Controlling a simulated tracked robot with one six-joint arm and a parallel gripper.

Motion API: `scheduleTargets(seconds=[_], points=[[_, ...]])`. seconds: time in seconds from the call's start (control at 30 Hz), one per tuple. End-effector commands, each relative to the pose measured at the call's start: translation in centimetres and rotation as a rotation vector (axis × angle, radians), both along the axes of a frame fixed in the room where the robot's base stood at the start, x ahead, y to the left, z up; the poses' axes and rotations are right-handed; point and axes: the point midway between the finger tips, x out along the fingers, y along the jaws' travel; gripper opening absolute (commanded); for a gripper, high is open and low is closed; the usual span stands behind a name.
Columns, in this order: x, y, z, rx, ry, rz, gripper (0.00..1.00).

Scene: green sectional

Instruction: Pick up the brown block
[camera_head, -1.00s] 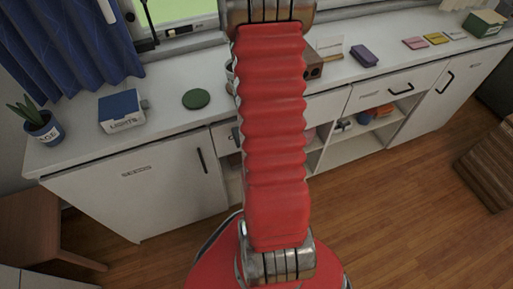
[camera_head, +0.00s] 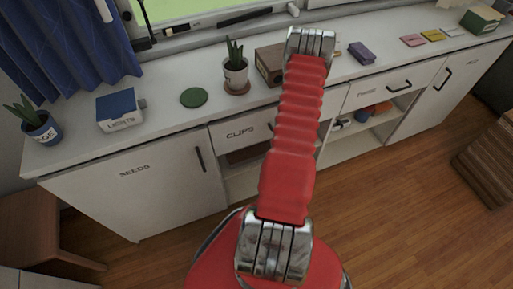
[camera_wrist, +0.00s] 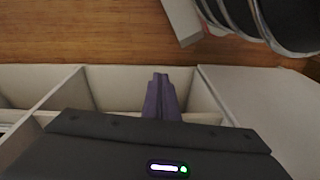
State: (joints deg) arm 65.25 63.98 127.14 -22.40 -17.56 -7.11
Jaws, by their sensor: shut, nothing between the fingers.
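A brown block-like box (camera_head: 268,62) stands on the white counter toward the window in the head view. My arm covers its right part. I cannot tell for sure that it is the task's brown block. My gripper (camera_wrist: 161,80) shows in the wrist view with its two dark purplish fingers shut together and nothing between them. The fingers appear in front of pale open shelf compartments (camera_wrist: 107,88). The brown box is not visible in the wrist view. The head view does not show my fingers.
On the counter (camera_head: 165,122), a potted plant (camera_head: 236,70) stands left of the brown box, beside a green disc (camera_head: 194,97). A purple block (camera_head: 361,53) lies to the right. A blue-topped box (camera_head: 119,110) and another plant (camera_head: 38,125) stand at the left.

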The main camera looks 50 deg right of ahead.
Motion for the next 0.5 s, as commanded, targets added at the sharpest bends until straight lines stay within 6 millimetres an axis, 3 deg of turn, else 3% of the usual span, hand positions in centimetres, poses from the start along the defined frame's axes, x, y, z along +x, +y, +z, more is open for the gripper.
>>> scheduleTargets(seconds=[0.1,0.3,0.5], points=[[-0.2,0.4,-2.8,-0.022,-0.068,-0.003,0.00],[1.1,0.4,-5.9,-0.112,-0.231,0.004,0.00],[4.2,-1.3,-5.7,-0.259,-0.424,0.027,0.00]])
